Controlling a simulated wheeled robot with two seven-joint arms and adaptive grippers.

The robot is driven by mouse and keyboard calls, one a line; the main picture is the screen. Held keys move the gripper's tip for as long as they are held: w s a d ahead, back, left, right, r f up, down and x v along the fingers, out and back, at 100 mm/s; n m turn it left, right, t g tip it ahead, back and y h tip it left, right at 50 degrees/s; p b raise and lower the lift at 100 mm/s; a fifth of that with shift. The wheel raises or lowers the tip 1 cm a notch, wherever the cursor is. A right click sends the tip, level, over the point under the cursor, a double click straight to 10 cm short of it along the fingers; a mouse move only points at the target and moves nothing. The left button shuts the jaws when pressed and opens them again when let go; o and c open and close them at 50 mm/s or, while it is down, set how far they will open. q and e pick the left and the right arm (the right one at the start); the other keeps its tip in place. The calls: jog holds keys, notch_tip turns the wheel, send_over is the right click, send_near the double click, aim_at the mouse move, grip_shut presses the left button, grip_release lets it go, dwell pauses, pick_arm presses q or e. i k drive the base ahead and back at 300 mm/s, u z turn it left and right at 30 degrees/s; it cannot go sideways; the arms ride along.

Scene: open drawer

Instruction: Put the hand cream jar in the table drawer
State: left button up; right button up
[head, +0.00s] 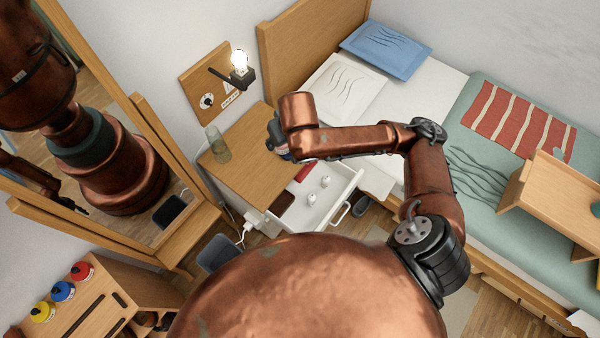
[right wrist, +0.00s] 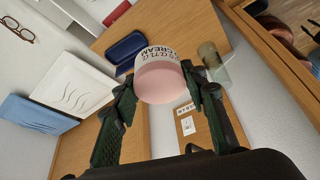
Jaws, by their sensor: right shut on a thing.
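The hand cream jar (right wrist: 162,80) is a pink tub with a white band lettered "CREAM", seen in the right wrist view between my right fingers. My right gripper (head: 278,146) is shut on it, over the wooden bedside table (head: 240,170). In the head view the jar is hidden behind my wrist. The white table drawer (head: 312,211) is pulled out below and right of the gripper. It holds a red item (head: 305,171), a dark brown item (head: 284,203) and small white items (head: 325,181). My left gripper is not in view.
A drinking glass (head: 217,144) stands at the table's left edge. A blue case (right wrist: 126,47) lies on the table. A lit lamp (head: 240,65) hangs on the wall panel behind. The bed (head: 440,95) borders the right side, a mirror the left. Bare drawer floor shows between the items.

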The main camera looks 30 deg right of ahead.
aim_at(306, 216)
jog(key=z, duration=1.05)
jog(key=k, duration=1.05)
jog(key=u, duration=0.55)
